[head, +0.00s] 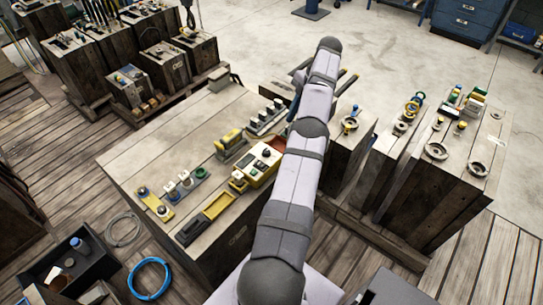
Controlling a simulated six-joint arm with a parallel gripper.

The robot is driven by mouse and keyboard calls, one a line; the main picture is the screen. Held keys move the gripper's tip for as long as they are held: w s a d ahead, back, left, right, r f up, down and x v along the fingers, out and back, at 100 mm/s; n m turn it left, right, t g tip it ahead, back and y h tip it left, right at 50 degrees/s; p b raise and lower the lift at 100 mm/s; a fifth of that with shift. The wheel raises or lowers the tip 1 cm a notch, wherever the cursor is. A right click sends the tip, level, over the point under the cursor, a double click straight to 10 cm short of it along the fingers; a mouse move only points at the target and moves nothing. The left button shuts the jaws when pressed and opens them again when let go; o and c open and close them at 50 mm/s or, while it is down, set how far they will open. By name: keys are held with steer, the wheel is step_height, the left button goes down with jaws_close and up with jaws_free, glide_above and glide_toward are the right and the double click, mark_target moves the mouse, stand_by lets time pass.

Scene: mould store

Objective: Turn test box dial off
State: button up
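The test box (257,167) is a yellow case with a pale top panel. It lies on the wooden block table, just left of my arm in the head view. Its panel carries a dark round knob (239,174), a small red part and a green part. The knob's pointer is too small to read. My arm crosses the picture from the bottom to above the box. The wrist folds down behind the far link, and only dark and blue pieces show at its left edge. The fingertips are hidden, so I cannot see whether they are open or touching anything.
A yellow tray (217,205), a yellow block (229,139), a strip of switches (268,115) and small knobs on plates (187,182) share the wooden table (150,150). More blocks with rings and fittings (437,151) stand right. A blue cable coil (149,279) lies on the floor.

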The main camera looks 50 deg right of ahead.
mark_target(267, 152)
steer(key=s+d+r+m+t+b, duration=0.1)
steer(key=s+r+m+t+b, duration=0.1)
steer(key=s+r+b, duration=0.45)
steer(key=w+a+f+m+t+b, duration=0.25)
steer(key=a+m+t, duration=0.2)
steer(key=a, duration=0.35)
steer(key=w+a+f+m+t+b, duration=0.25)
steer(key=a+m+t, duration=0.2)
steer(key=a, duration=0.25)
step_height(267, 152, down, 9)
steer(key=s+d+m+h, duration=0.2)
steer(key=s+m+h, duration=0.1)
steer(key=m+h, duration=0.35)
steer(key=shift+n, duration=0.25)
steer(key=shift+x, duration=3.9)
steer(key=shift+d, duration=0.1)
steer(key=shift+c, duration=0.6)
